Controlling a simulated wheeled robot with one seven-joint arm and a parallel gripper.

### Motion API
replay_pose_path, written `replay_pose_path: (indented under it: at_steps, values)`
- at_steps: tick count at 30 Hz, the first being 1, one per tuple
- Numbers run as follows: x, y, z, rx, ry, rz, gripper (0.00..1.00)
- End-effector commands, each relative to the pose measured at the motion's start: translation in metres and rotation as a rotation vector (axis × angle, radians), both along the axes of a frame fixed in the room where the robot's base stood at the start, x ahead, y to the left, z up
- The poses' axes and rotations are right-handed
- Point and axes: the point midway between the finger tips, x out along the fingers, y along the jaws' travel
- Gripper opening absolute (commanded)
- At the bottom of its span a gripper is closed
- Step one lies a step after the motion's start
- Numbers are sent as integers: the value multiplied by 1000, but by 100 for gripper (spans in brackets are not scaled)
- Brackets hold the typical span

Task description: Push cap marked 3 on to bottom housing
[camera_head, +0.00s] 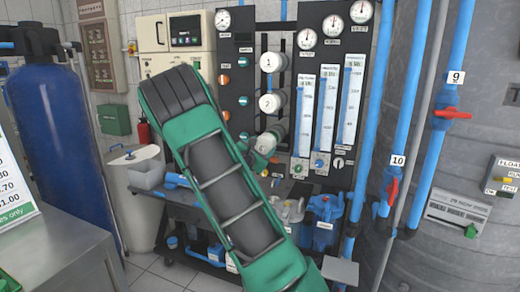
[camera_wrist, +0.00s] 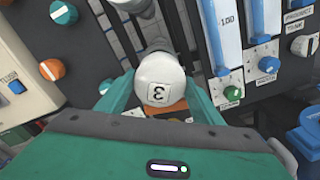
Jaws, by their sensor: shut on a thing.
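The white cap marked 3 (camera_wrist: 163,76) sits between the green fingers of my gripper (camera_wrist: 160,94) in the wrist view. Its number appears upside down there. My gripper is shut on it. In the head view my gripper (camera_head: 266,142) is at the rack's lower middle, below the caps marked 1 (camera_head: 269,62) and 2 (camera_head: 269,103).
The dark rack panel carries several gauges (camera_head: 306,38) above and flow meters (camera_head: 302,112) to the right. Orange and green knobs flank the housings. A blue filter (camera_head: 325,212) stands below. Blue pipes with red valves (camera_head: 452,114) run at the right.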

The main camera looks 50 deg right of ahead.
Motion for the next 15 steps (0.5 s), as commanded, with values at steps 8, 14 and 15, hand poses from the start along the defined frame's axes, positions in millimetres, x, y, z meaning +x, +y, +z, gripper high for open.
replay_pose_path:
  at_steps: [8,14,15]
  values:
    - [0,0,0,-1,0,0,37]
    - [0,-2,0,0,0,-1,37]
    - [1,-3,0,0,0,-1,37]
